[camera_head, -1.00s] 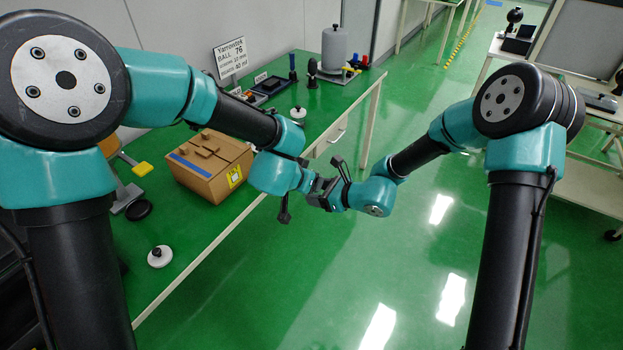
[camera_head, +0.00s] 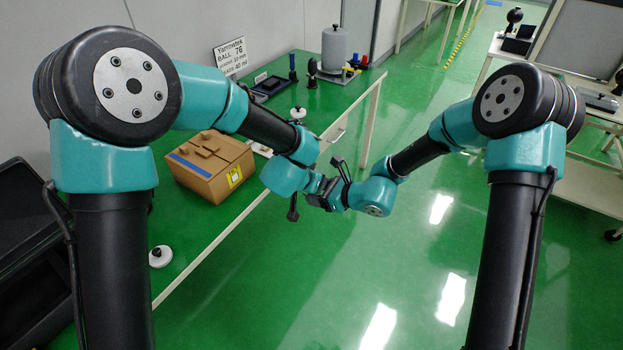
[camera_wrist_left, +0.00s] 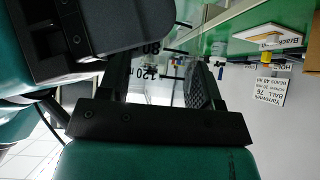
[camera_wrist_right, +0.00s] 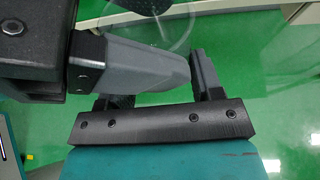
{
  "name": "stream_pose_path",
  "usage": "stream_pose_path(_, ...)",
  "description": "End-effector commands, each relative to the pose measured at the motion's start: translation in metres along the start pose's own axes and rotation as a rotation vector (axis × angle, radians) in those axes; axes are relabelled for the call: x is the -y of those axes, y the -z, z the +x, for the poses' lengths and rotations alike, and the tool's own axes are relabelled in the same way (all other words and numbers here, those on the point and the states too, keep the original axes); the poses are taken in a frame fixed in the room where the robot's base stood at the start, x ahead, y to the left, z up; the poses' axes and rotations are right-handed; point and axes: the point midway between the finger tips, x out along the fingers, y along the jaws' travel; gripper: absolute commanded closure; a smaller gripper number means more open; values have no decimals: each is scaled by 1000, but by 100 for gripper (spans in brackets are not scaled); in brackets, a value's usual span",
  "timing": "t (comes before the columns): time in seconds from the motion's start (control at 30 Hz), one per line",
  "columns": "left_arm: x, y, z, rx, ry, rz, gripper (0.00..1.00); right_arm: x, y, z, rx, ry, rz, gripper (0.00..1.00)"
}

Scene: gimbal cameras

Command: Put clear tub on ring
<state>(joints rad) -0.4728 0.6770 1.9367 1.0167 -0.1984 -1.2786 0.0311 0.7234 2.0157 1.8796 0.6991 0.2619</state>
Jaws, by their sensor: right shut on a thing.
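The clear tub shows between the left fingers in the left wrist view (camera_wrist_left: 165,78), with dark marks such as 80 and 120. Its round, see-through rim is at the top of the right wrist view (camera_wrist_right: 140,18). My right gripper (camera_head: 328,194) is shut on it; its grey fingers (camera_wrist_right: 190,68) are at the tub's edge. My left gripper (camera_wrist_left: 160,80) has its fingers apart on either side of the tub, close against the right gripper. In the head view both grippers meet beyond the table edge, and the tub is hardly visible. I cannot make out the ring for certain.
A cardboard box (camera_head: 208,170) stands on the green table (camera_head: 205,235). A white disc with a black knob (camera_head: 160,256) lies nearer, another (camera_head: 298,113) farther back. A grey cylinder (camera_head: 335,48) and a sign (camera_head: 230,57) stand at the back. Open floor lies right of the table.

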Motion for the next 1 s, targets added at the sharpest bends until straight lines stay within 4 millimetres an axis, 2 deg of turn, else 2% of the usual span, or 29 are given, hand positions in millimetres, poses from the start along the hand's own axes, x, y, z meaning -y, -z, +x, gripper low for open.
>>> stream_pose_path(0.03, 0, 0, 0, 0, 0, 0, 53, 0, 0, 0, 1, 0, 0, 70)
stream_pose_path(0.2, 0, 0, 0, 0, 0, 0, 69, 0, 0, 0, 1, 0, 0, 70)
stream_pose_path(0.23, 0, 0, 0, 0, 0, 0, 71, 0, 0, 0, 1, 0, 0, 39)
stream_pose_path(0.27, 0, 0, 0, 0, 0, 0, 75, 0, 0, 0, 1, 0, 0, 36)
stream_pose_path(0.53, 0, 0, 0, 0, 0, 0, 76, 0, 0, 0, 0, 0, 0, 10)
stream_pose_path(0.83, 0, 0, 0, 0, 0, 0, 76, 0, 0, -2, 0, 1, 0, 10)
stream_pose_path(1.0, 0, 0, 0, -1, 0, 0, 76, 1, 0, -14, 1, 2, 0, 10)
